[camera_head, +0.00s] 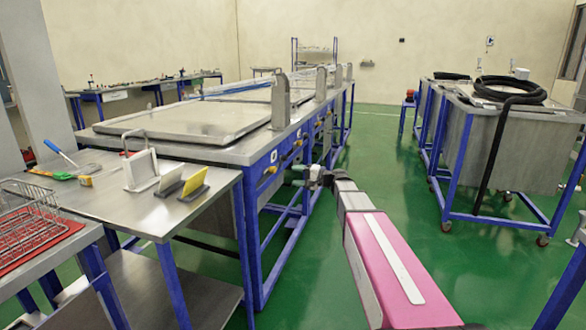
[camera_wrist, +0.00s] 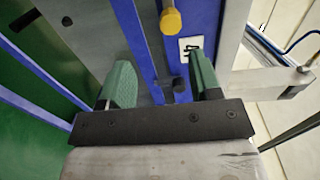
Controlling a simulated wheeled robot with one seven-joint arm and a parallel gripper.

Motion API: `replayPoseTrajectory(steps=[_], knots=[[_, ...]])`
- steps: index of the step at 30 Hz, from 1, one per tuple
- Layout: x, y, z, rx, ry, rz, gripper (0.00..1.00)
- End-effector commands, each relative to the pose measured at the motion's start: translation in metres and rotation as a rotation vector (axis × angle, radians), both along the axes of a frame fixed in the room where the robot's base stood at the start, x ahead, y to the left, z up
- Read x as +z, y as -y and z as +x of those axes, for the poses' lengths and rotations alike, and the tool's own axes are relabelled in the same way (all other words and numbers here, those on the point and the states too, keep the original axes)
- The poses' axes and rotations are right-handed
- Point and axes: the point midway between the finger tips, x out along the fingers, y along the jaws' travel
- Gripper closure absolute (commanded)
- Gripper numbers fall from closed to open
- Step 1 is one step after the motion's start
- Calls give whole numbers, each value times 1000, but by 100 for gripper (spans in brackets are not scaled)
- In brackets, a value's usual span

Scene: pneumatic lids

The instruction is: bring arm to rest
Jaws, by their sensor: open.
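My arm, with a pink and white link, reaches forward over the green floor in the head view. My gripper (camera_head: 300,172) is at its far end, beside the blue front of the long metal-topped bench (camera_head: 225,152). In the wrist view my gripper (camera_wrist: 160,82) has its two green fingers wide apart, with nothing held between them. A yellow knob (camera_wrist: 171,20) on the blue frame is beyond the fingertips, apart from them.
A flat metal lid (camera_head: 185,118) lies on the bench. A side table (camera_head: 100,195) at left holds a tool and small stands. A wire basket (camera_head: 30,215) sits at lower left. A cart (camera_head: 500,150) with a black hose (camera_head: 510,90) stands right. Green floor between is clear.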

Motion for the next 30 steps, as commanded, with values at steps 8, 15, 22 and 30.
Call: replayPoseTrajectory(steps=[8, 15, 22, 30], knots=[[-82, 2, -71, 49, -74, -331, 42], [-168, 32, -158, 120, -156, -745, 42], [-224, 83, -241, 200, -219, -1153, 42], [-246, 131, -297, 267, -248, -1470, 42]])
